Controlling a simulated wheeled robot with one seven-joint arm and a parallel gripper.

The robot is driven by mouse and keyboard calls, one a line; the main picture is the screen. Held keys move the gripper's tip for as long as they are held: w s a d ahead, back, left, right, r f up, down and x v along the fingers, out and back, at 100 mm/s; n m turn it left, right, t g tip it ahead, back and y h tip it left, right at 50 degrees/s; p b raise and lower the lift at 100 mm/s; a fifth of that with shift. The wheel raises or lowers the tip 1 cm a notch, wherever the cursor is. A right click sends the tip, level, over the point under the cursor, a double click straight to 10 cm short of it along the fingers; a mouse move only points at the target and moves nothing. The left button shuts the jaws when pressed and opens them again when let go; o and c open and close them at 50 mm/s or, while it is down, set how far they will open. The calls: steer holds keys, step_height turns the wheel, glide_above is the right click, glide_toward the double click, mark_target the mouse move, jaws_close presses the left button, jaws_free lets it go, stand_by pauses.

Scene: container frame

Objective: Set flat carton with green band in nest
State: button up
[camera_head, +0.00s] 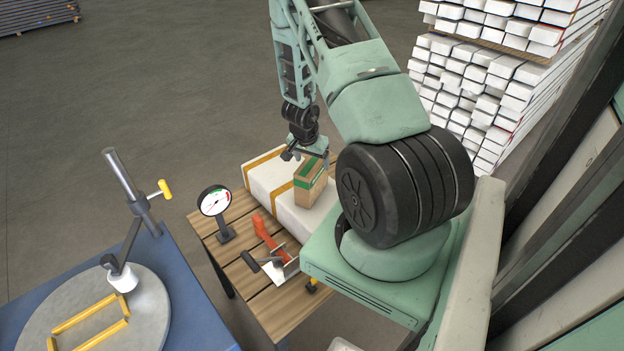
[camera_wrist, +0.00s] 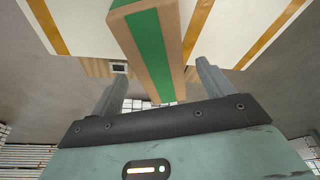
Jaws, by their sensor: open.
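The brown carton with a green band (camera_head: 309,184) stands on a long white package (camera_head: 268,180) with orange straps. In the wrist view the carton (camera_wrist: 150,45) reaches down between the two fingers of my gripper (camera_wrist: 160,66). The fingers are open, with a gap visible on each side of the carton. In the head view my gripper (camera_head: 306,151) is at the carton's upper end. A yellow frame (camera_head: 90,313), which looks like the nest, lies on a round grey plate at lower left. It appears empty, and its lower part is cut off by the picture edge.
A blue table (camera_head: 190,300) carries the grey plate (camera_head: 150,312) and a metal post (camera_head: 130,185) with a yellow knob. A dial gauge (camera_head: 214,201) and a red-handled clamp (camera_head: 268,240) stand on the wooden table (camera_head: 247,272). Stacked white bars (camera_head: 470,90) are behind.

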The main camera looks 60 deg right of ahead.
steer(key=x, duration=0.2)
steer(key=p+x, duration=0.1)
steer(key=x, duration=0.1)
steer(key=shift+a+f, duration=0.15)
steer(key=shift+f, duration=0.25)
steer(key=shift+w+f, duration=0.1)
steer(key=shift+f, duration=0.05)
steer(key=shift+f, duration=0.25)
steer(key=c, duration=1.5)
steer(key=shift+o, duration=0.2)
steer(key=shift+r, duration=0.1)
